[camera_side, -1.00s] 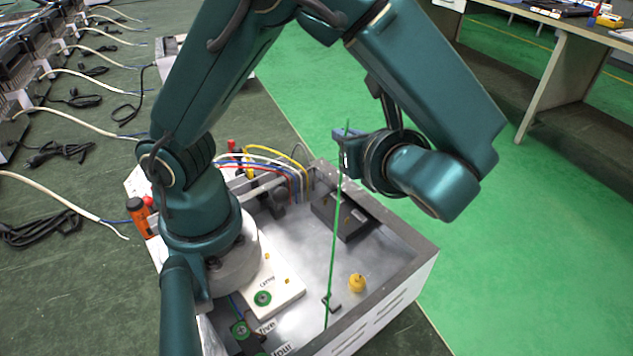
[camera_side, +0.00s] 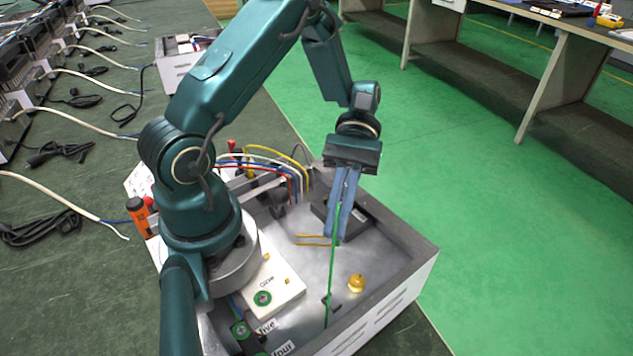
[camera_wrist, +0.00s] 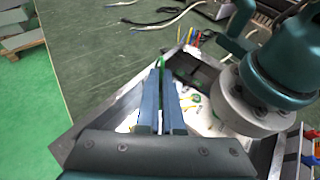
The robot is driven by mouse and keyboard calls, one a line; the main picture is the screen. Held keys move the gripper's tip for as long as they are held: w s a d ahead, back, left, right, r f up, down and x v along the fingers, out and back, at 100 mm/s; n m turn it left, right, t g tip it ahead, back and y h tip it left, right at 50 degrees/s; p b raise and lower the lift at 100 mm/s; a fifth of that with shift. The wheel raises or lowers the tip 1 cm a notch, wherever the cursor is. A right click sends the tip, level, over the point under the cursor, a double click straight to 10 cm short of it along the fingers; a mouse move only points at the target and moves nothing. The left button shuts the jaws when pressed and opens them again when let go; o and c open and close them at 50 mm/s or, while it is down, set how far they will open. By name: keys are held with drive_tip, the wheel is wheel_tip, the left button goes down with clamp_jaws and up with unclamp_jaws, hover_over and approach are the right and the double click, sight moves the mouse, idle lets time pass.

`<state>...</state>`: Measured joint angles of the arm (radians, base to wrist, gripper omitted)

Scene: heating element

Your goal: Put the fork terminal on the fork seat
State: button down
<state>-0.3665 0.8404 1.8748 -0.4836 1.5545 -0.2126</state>
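A yellow two-pronged piece, apparently the fork terminal (camera_side: 315,239), sticks out to the left from my gripper's fingertips, prongs about level. It also shows to the right of the fingers in the wrist view (camera_wrist: 190,98). My gripper (camera_side: 338,238) points down over the open metal box, its two blue fingers close together on the fork terminal. A round yellow post (camera_side: 357,284), possibly the fork seat, stands on the box floor, right of and apart from the fork terminal.
The metal box (camera_side: 405,262) has raised grey walls. A black block (camera_side: 355,212) lies behind the fingers. A white board (camera_side: 272,287) with a green-ringed terminal stands at left. Coloured wires (camera_side: 270,170) arch over the back wall. The floor around the yellow post is open.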

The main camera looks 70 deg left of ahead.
drive_tip(key=shift+w+a+f+n+t+h, duration=0.5)
drive_tip(key=shift+w+a+f+n+t, duration=0.15)
drive_tip(key=shift+f+n+t, duration=1)
drive_tip(key=shift+w+a+f+n+t+h, duration=0.65)
drive_tip(key=shift+f+n+t, duration=0.5)
drive_tip(key=shift+f+t, duration=0.55)
drive_tip(key=shift+w+a+f+n+t+h, duration=0.35)
drive_tip(key=shift+w+a+f+n+t, duration=0.35)
drive_tip(key=shift+f+n+t, duration=0.95)
drive_tip(key=shift+s+a+f+m+g, duration=0.1)
drive_tip(key=shift+s+f+m+g, duration=0.05)
drive_tip(key=shift+f+m+g, duration=0.15)
drive_tip(key=c, duration=1.1)
unclamp_jaws()
drive_tip(key=shift+o, duration=0.2)
